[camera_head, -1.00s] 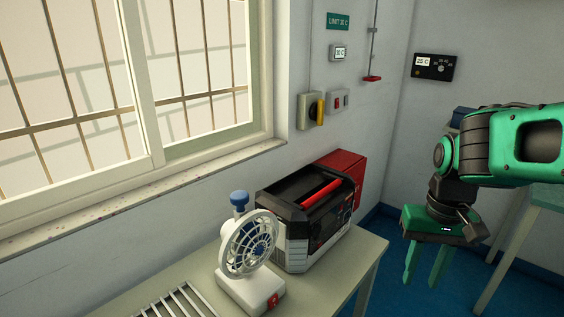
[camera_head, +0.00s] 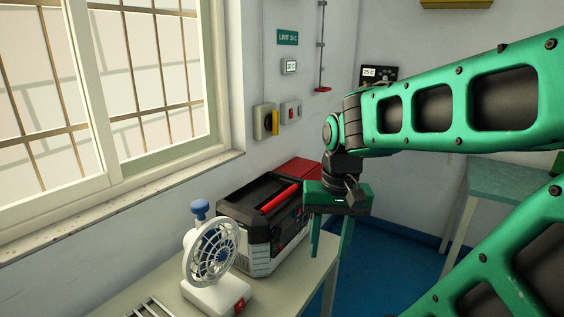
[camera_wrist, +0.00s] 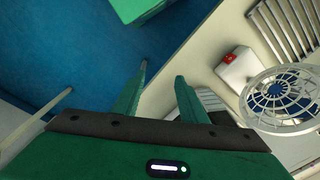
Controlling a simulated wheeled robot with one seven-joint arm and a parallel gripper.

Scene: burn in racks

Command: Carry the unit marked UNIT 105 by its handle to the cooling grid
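A black and grey unit (camera_head: 262,225) with a red handle (camera_head: 281,198) along its top stands on the bench; I cannot read any unit number on it. The cooling grid (camera_head: 150,308), a rack of metal bars, lies on the bench at the bottom left, cut by the frame edge. It also shows at the upper right of the wrist view (camera_wrist: 283,32). My gripper (camera_head: 330,248) points down at the right of the unit, apart from the handle. Its two fingers are apart with nothing between them, as the wrist view also shows (camera_wrist: 161,78).
A white desk fan (camera_head: 212,250) with a blue knob stands between the unit and the grid. A red box (camera_head: 299,168) is behind the unit. The window wall with switches (camera_head: 266,121) bounds the bench. A pale green table (camera_head: 505,185) stands at right, with blue floor between.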

